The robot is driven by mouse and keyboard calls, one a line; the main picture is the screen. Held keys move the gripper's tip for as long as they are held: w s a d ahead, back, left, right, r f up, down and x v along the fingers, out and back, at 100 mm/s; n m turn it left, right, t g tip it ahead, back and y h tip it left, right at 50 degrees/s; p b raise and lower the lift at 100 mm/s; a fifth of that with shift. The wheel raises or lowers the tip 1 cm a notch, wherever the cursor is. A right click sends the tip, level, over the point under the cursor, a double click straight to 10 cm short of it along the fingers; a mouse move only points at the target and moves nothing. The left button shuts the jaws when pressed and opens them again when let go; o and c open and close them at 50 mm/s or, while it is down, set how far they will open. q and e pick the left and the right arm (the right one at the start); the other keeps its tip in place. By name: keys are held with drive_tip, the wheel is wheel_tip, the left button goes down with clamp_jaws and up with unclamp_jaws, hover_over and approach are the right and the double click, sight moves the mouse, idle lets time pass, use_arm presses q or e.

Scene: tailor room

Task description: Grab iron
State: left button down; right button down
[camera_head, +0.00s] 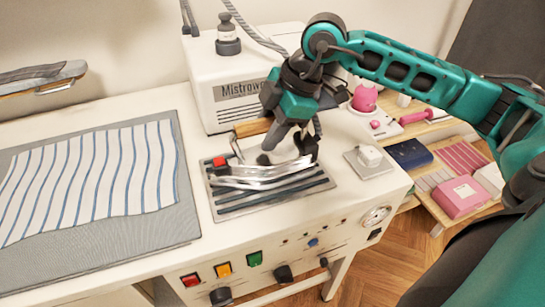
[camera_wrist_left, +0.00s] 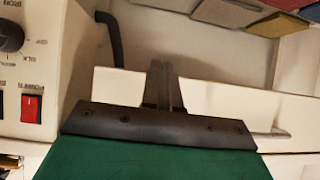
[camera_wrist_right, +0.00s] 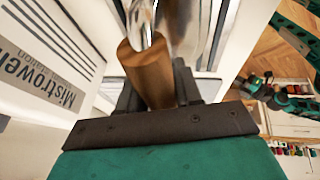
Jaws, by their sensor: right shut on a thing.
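The iron (camera_head: 262,178) is silver with a brown wooden handle (camera_head: 253,127) and a red part at its left. It is over the slotted metal rest plate (camera_head: 232,210) on the white table; I cannot tell if it touches the plate. My right gripper (camera_head: 290,142) reaches down from the upper right and is shut on the iron's handle. In the right wrist view the round wooden handle (camera_wrist_right: 150,72) sits between the fingers. My left gripper (camera_wrist_left: 165,85) shows only in its own wrist view, its fingers together with nothing between them.
A white "Mistrowell" box (camera_head: 235,85) stands behind the iron. A striped cloth (camera_head: 95,180) lies on a grey mat at the left. Buttons and knobs line the table's front. Shelves with pink items are at right.

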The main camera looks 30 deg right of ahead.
idle(0.4)
drive_tip(key=shift+w+r, duration=0.15)
drive_tip(key=shift+r, duration=0.1)
drive_tip(key=shift+r, duration=0.1)
drive_tip(key=shift+r, duration=0.25)
wheel_tip(320, 180, up, 19)
drive_tip(key=p, duration=0.3)
drive_tip(key=shift+r, duration=0.15)
idle(0.9)
